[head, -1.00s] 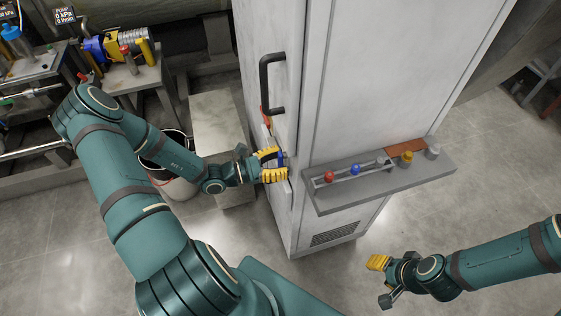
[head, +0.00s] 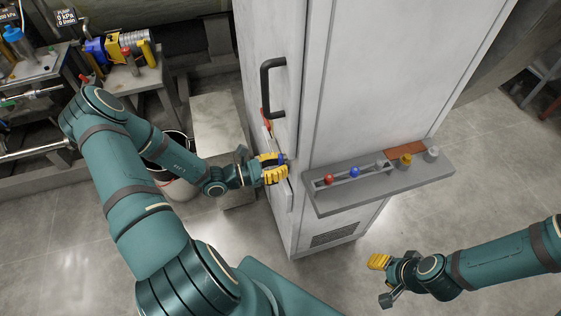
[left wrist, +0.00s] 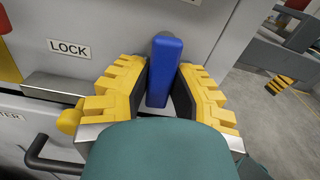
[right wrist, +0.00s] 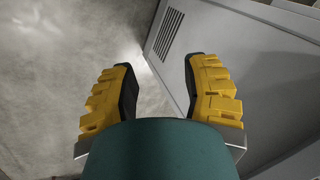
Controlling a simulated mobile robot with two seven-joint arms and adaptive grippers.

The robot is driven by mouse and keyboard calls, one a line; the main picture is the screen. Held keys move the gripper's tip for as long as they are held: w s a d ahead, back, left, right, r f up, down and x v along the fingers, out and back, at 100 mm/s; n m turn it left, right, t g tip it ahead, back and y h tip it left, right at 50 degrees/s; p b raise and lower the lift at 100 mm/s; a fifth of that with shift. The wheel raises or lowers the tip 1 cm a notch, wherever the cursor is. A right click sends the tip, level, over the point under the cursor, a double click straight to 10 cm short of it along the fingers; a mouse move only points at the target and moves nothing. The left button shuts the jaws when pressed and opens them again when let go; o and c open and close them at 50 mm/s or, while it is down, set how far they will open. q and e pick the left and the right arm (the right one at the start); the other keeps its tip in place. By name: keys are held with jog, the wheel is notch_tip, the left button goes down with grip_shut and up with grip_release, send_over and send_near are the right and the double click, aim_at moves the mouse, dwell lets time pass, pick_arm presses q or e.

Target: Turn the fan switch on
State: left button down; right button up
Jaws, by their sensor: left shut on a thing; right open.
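My left gripper (head: 273,169) is at the left face of the tall white chamber (head: 345,80), below its black door handle (head: 272,85). In the left wrist view its yellow fingers are closed around a blue lever (left wrist: 164,70), beside a plate reading LOCK (left wrist: 69,49). I see no label naming a fan switch. My right gripper (head: 380,280) is open and empty, low over the floor to the right of the chamber.
A grey shelf (head: 375,187) juts from the chamber front, with red (head: 328,179) and blue (head: 355,172) knobs and a yellow piece (head: 405,160). A vent grille (head: 333,236) sits below it. A bucket and a bench with equipment stand at the left. The front floor is clear.

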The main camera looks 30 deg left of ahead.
aim_at(291, 164)
pick_arm(q)
jog(key=n+p, duration=0.3)
jog(key=shift+s+d+r, duration=0.2)
jog(key=shift+d+r, duration=0.15)
jog(key=n, duration=0.1)
jog(key=n+p, duration=0.2)
jog(key=n, duration=0.1)
jog(key=shift+s+d+r, duration=0.15)
jog(key=shift+s+d, duration=0.1)
jog(key=shift+d, duration=0.05)
jog(key=n+p, duration=0.1)
jog(key=n, duration=0.2)
jog(key=n+p, duration=0.1)
jog(key=shift+s+d+r+p, duration=0.2)
jog(key=shift+d+r+p, duration=0.05)
jog(key=shift+r+p, duration=0.15)
jog(key=n, duration=0.3)
jog(key=r+n+p, duration=0.1)
jog(key=n, duration=0.1)
jog(key=shift+s+d+n+p, duration=0.1)
jog(key=shift+n+p, duration=0.2)
jog(key=shift+n, duration=0.1)
pick_arm(e)
notch_tip(291, 164, up, 10)
jog(key=w, duration=0.1)
jog(key=shift+w+d+r+t, duration=0.2)
jog(key=shift+w+d+t, duration=0.1)
pick_arm(q)
jog(key=shift+r, duration=0.1)
